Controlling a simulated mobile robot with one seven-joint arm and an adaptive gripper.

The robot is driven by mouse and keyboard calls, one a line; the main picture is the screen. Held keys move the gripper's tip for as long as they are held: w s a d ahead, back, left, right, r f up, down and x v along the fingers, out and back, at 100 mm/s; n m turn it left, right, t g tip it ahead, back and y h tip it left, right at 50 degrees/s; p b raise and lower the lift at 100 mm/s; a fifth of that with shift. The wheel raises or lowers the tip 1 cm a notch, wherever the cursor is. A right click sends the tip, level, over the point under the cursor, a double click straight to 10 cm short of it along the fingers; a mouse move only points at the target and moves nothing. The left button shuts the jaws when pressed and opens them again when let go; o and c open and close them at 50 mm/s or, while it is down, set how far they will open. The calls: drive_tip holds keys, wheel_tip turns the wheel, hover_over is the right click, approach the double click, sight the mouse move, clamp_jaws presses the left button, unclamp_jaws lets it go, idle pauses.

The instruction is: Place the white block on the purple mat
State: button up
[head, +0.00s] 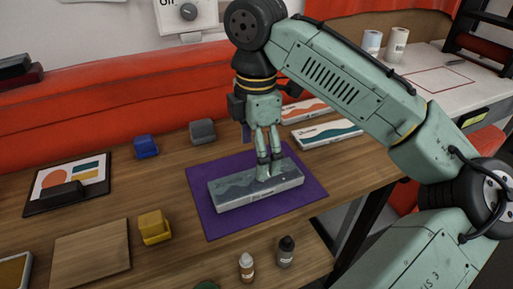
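A long white-grey block (230,193) with a dark wave pattern lies flat on the purple mat (212,228) in the head view. The mat's edges show around it on the wooden table. My gripper (268,174) points down at the right half of the block, with its fingertips at the block's top. The fingers look close together. Whether they clasp the block or only touch it is not clear.
Two white boxes, one with an orange wave (305,110) and one with a teal wave (327,133), lie behind the mat. Blue (146,146), grey (202,131) and yellow (154,226) blocks stand to the left. Two small bottles (247,267) (286,251) stand in front.

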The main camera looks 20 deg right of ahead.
drive_tip(key=shift+r+p, duration=2.05)
drive_tip(key=shift+r, duration=0.35)
